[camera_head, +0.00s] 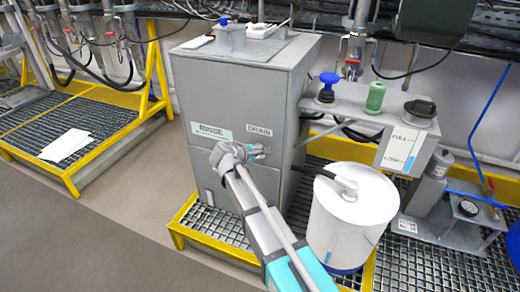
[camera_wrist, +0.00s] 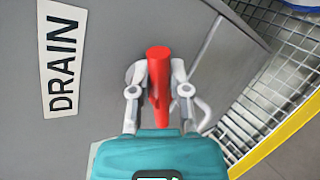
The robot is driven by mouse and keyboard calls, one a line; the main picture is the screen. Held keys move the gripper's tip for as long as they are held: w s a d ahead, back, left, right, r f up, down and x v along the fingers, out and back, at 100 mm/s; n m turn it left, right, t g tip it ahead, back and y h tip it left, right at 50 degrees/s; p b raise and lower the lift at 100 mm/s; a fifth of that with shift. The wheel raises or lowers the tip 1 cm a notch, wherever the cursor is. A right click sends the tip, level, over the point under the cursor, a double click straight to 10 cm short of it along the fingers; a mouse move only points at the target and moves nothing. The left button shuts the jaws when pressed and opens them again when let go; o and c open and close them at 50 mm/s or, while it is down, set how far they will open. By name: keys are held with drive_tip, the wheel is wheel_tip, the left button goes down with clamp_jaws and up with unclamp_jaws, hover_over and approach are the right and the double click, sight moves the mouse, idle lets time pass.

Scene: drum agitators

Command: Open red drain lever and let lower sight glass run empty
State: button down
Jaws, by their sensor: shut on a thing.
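The red drain lever (camera_wrist: 159,75) shows in the wrist view on the grey cabinet's front, right of the DRAIN label (camera_wrist: 63,58). My gripper (camera_wrist: 160,82) is shut on it, with one finger at each side of the lever. In the head view my gripper (camera_head: 252,152) is at the cabinet front, just below the DRAIN label (camera_head: 259,131), and my arm hides most of the lever. I cannot make out a lower sight glass for sure; a gauge panel marked FULL and LOW (camera_head: 402,148) with a blue strip hangs at the right.
The grey cabinet (camera_head: 235,85) also carries a RINSE label (camera_head: 212,132). A white drum (camera_head: 350,215) stands close right of my arm. A yellow-edged grating (camera_head: 205,222) lies below. A shelf (camera_head: 350,102) with a blue-topped plunger (camera_head: 328,85) and a green cylinder (camera_head: 375,97) juts right.

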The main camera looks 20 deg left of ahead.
drive_tip(key=shift+s+d+f+m+y, duration=0.1)
drive_tip(key=shift+d+f+m+y, duration=0.1)
drive_tip(key=shift+m+y, duration=0.35)
drive_tip(key=shift+s+d+f+m+y, duration=0.1)
drive_tip(key=shift+f+m+y, duration=0.1)
drive_tip(key=shift+m+y, duration=0.35)
drive_tip(key=shift+f+m+y, duration=0.2)
drive_tip(key=shift+m+y, duration=0.4)
drive_tip(key=shift+y, duration=0.2)
drive_tip(key=shift+a, duration=0.1)
drive_tip(key=c, duration=0.6)
unclamp_jaws()
drive_tip(key=shift+w, duration=0.1)
drive_tip(key=shift+r, duration=0.2)
